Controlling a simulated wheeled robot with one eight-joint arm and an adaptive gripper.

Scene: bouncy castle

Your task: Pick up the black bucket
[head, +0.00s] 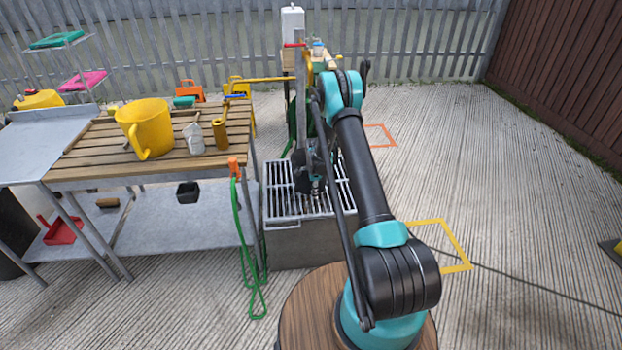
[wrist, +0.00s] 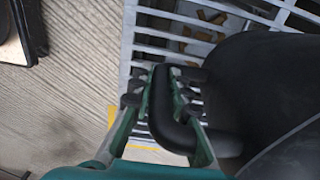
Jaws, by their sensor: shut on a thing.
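The black bucket (wrist: 262,85) fills the right of the wrist view, with a thick black side handle (wrist: 160,105). My gripper (wrist: 165,90) is shut on that handle, with its green-and-black fingers on either side of it. In the head view, my gripper (head: 317,187) is over the metal grate (head: 282,206), partly hidden by my arm. A dark shape beside it there looks like the bucket, mostly hidden. I cannot tell whether the bucket touches the grate.
A green hose (head: 243,245) hangs at the table's right end. The concrete floor at right is mostly clear.

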